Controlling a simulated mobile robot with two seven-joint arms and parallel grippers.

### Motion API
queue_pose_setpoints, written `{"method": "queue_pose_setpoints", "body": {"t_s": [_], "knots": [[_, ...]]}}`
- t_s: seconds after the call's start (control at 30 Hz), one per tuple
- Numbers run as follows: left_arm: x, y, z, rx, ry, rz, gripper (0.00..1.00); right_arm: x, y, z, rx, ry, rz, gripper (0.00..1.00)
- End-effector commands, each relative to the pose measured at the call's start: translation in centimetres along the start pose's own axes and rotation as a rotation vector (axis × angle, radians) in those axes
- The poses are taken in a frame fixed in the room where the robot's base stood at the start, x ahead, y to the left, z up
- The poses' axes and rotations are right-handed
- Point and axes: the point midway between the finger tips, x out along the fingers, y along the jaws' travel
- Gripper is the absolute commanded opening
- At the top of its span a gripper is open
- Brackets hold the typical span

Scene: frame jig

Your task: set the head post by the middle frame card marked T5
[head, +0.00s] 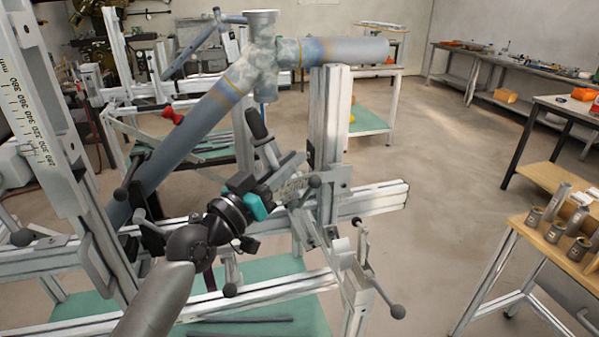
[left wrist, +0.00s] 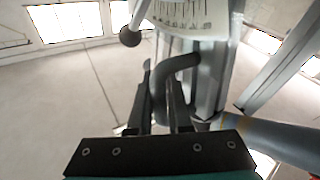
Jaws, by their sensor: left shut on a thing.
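The head post looks to be the upright aluminium post (head: 330,125) in the middle of the head view, standing on a horizontal rail. A small scale plate with tick marks (left wrist: 190,14) shows at the top of the left wrist view. My left gripper (head: 283,184) is at the clamp fittings low on the left of the post. In the left wrist view its dark fingers are shut on a grey bent handle (left wrist: 178,66) beside the post. The fingers hide part of the handle, and the scale reading is too small to tell. I see no frame cards. My right gripper is not in view.
A tube joint (head: 262,60) with a sloping tube (head: 195,130) and a level tube (head: 345,51) lies above my left arm. Ball-ended levers (head: 397,311) stick out near the rail (head: 380,200). A tall millimetre scale (head: 30,130) stands at left. Floor to the right is clear before a wooden bench (head: 545,245).

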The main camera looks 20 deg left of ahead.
Motion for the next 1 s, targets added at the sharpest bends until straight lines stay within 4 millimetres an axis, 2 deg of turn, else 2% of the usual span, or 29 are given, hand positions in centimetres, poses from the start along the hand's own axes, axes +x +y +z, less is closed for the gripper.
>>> {"method": "queue_pose_setpoints", "body": {"t_s": [0.4,0.43,0.53,0.87,1.0], "knots": [[-0.26,-0.28,-0.03,-0.005,0.007,-0.002,0.00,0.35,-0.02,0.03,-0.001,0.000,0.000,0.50],[-0.26,-0.28,-0.03,-0.005,0.007,-0.002,0.19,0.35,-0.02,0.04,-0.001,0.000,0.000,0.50],[-0.25,-0.24,-0.02,-0.005,0.007,-0.001,0.29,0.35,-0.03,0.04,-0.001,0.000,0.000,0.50],[-0.24,-0.13,-0.02,-0.006,0.007,0.001,0.29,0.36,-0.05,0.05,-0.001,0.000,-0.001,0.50],[-0.82,-0.18,0.09,-0.005,0.006,0.000,0.29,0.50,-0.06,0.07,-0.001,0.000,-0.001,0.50]]}}
